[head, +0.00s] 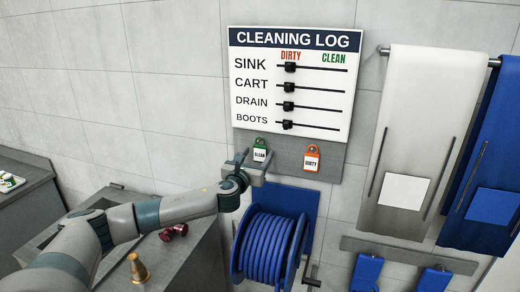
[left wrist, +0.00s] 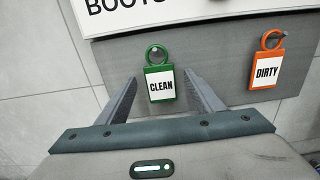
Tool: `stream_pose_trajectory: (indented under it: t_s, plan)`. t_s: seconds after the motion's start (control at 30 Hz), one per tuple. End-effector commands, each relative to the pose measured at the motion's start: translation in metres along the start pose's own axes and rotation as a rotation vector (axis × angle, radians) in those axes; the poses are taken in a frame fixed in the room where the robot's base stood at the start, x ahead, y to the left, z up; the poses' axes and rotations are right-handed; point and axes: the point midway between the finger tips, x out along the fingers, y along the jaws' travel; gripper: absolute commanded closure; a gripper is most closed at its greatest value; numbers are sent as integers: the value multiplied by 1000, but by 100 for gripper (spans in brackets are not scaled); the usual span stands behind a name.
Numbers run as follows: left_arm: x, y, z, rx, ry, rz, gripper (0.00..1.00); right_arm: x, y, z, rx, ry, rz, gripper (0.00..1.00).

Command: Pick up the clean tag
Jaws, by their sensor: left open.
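The green clean tag (head: 260,150) hangs by its ring from a peg on the grey board under the cleaning log. In the left wrist view the clean tag (left wrist: 161,85) shows its white "CLEAN" label between the fingers. My left gripper (head: 256,164) is open, its fingers on either side of the tag's lower part; I cannot tell whether they touch it. It also shows in the left wrist view (left wrist: 160,90). The orange dirty tag (head: 311,159) hangs to the right, also seen in the left wrist view (left wrist: 265,70). My right gripper is not in view.
The cleaning log board (head: 292,85) with several black sliders is above the tags. A blue hose reel (head: 268,248) is just below my gripper. White (head: 412,140) and blue aprons hang at right. A grey counter (head: 180,262) holds a brass nozzle (head: 138,268) and a red fitting (head: 173,232).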

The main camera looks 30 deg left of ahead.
Motion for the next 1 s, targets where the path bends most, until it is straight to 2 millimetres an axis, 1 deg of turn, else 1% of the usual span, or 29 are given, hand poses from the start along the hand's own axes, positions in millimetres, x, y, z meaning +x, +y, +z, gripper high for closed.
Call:
stream_pose_trajectory:
  t_s: [0.03, 0.13, 0.6, 0.63, 0.67, 0.7, 0.8, 1.0]
  plan:
    - [4, 0, 2, 0, 0, 1, 39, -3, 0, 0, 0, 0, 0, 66]
    - [7, 0, 0, 1, 0, 1, 39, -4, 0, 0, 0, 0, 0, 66]
    - [7, 0, 0, 1, 0, 0, 39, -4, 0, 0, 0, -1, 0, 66]
    - [7, 0, 0, 1, 0, 0, 44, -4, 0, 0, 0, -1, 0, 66]
    - [7, 0, 0, 1, 0, 0, 51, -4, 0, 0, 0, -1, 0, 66]
    - [7, 0, 0, 1, 0, 0, 61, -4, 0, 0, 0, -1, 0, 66]
    - [7, 0, 0, 1, 0, 0, 82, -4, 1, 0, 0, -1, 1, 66]
    - [7, 0, 0, 1, 0, 0, 83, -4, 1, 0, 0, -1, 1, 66]
